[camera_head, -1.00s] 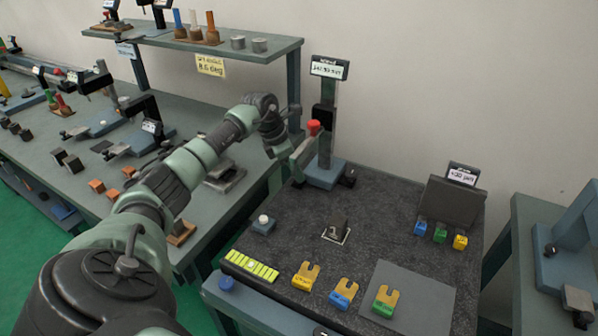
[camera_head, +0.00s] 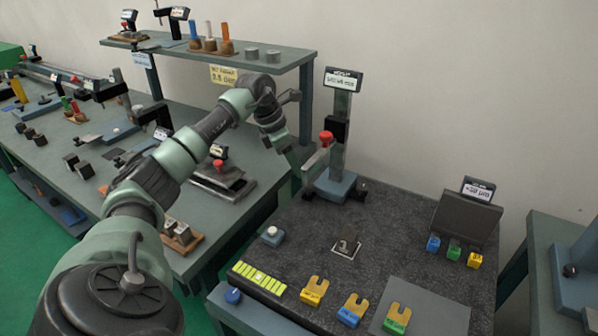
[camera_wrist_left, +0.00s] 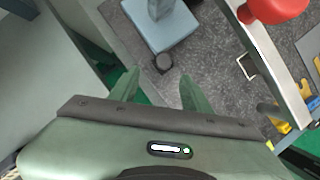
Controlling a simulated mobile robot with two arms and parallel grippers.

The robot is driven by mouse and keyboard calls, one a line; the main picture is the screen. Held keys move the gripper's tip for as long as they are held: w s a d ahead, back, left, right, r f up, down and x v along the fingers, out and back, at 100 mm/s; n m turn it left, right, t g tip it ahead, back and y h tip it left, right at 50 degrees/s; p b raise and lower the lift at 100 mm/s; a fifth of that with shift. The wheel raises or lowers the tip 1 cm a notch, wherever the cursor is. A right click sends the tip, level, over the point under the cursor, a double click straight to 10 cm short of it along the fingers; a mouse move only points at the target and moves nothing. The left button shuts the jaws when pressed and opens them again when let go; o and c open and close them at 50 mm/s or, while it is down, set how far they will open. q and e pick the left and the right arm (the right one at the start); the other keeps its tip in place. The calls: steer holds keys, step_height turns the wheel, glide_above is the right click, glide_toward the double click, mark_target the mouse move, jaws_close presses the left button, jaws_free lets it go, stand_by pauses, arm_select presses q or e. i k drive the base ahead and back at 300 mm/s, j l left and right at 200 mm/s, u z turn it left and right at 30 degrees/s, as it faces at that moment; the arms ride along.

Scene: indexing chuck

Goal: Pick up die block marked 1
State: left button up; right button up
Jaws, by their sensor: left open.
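No block with a readable 1 shows. My left gripper (camera_head: 296,182) points down beside the red-knobbed press, left of the mat. In the left wrist view its two fingers (camera_wrist_left: 157,92) are apart with nothing between them. My right gripper is out of view.
The press (camera_head: 338,184) with its red-knobbed lever stands close to my left gripper. Forked yellow pieces (camera_head: 314,291) line the mat's front beside a grey sheet (camera_head: 430,312). A raised shelf (camera_head: 290,60) crosses behind my arm. A gap separates the two benches.

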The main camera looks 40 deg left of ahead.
mark_target(348, 238)
steer(key=k, duration=1.5)
